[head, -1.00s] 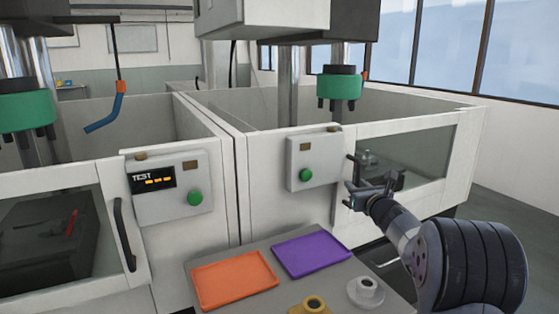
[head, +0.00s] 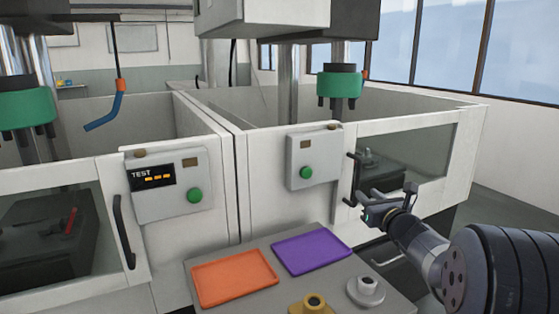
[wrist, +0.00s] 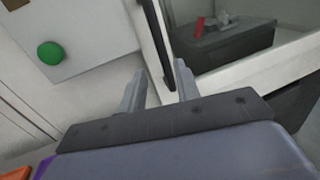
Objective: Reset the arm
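My gripper (head: 370,202) is in front of the right tank's door, just right of and below the black door handle (head: 352,180). In the wrist view the two fingers (wrist: 158,92) stand apart with nothing between them. The handle (wrist: 156,40) shows beyond the fingers there; I cannot tell whether they touch it. The right tank's door with its window (head: 405,160) looks shut. My arm comes in from the lower right.
An orange tray (head: 234,278) and a purple tray (head: 311,251) lie empty on a grey table. A yellow part (head: 313,306) and a grey flanged part (head: 366,290) stand at its front. Control boxes with green buttons (head: 306,172) are on both tanks.

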